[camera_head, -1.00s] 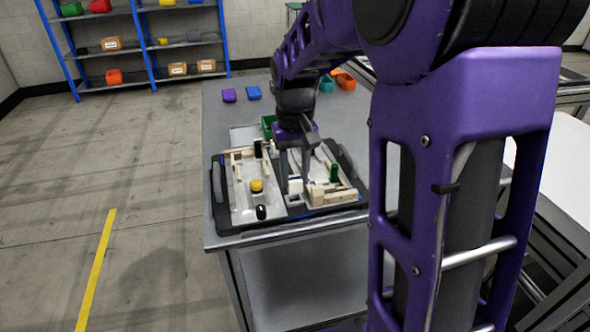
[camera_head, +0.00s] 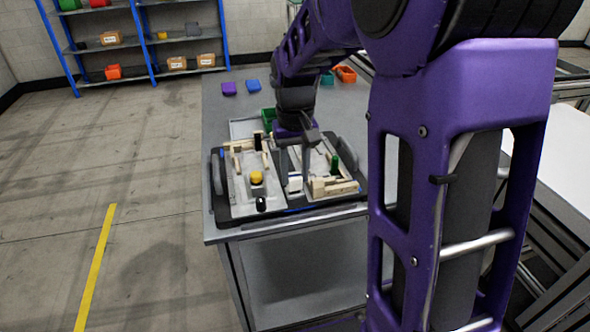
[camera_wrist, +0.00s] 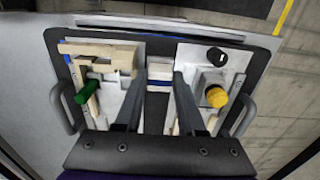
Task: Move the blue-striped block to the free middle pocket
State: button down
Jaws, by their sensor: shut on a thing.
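The blue-striped block (camera_wrist: 160,73) is white with a blue band and sits between my fingertips in the wrist view. In the head view the block (camera_head: 295,184) shows as a small white shape low between the fingers. My gripper (camera_wrist: 158,78) is shut on it, with one finger on each side. In the head view my gripper (camera_head: 295,178) points down over the middle of the black tray (camera_head: 216,205), between its two grey plates. I cannot tell whether the block touches the tray, and no pocket under it shows clearly.
Beside the block stand pale wooden pieces (camera_wrist: 100,52) and a green peg (camera_wrist: 84,93). On the other plate are a yellow button (camera_wrist: 217,97) and a black knob (camera_wrist: 216,56). Purple (camera_head: 228,88) and blue (camera_head: 252,86) items lie farther back on the table.

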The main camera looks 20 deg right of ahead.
jog(key=shift+f, duration=0.3)
jog(key=shift+c, duration=2.1)
grip_release()
jog(key=shift+r, duration=0.1)
notch_tip(320, 180, up, 17)
jog(key=p, duration=0.3)
jog(key=shift+r+p, duration=0.15)
jog(key=shift+p, duration=0.15)
jog(key=shift+a, duration=0.1)
